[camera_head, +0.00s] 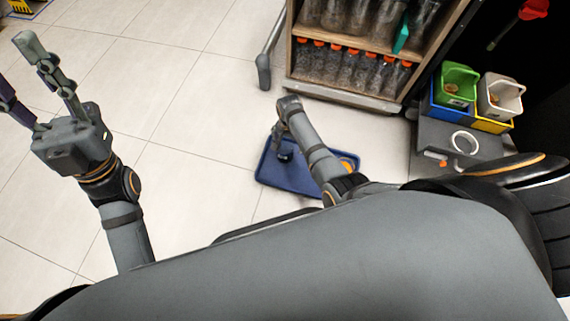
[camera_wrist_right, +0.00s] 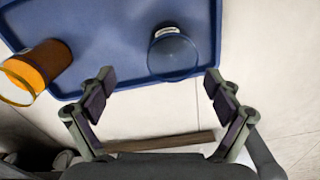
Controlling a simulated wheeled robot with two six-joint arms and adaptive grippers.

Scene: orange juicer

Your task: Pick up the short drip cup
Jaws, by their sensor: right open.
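A short clear cup (camera_wrist_right: 172,54) with a white label, which looks like the drip cup, stands on a blue tray (camera_wrist_right: 110,60) in the right wrist view. My right gripper (camera_wrist_right: 158,82) is open and empty, its fingertips spread on either side of the near edge of the cup, apart from it. In the head view the right gripper (camera_head: 282,150) hangs over the blue tray (camera_head: 290,182), and the clear cup is hard to make out there. My left gripper (camera_head: 14,66) is open and empty at the far left, away from the tray.
A shelf rack (camera_head: 345,95) with several bottles stands behind. A grey cart (camera_head: 430,150) at right holds a green container (camera_head: 457,82), a white container (camera_head: 499,94) and a white ring.

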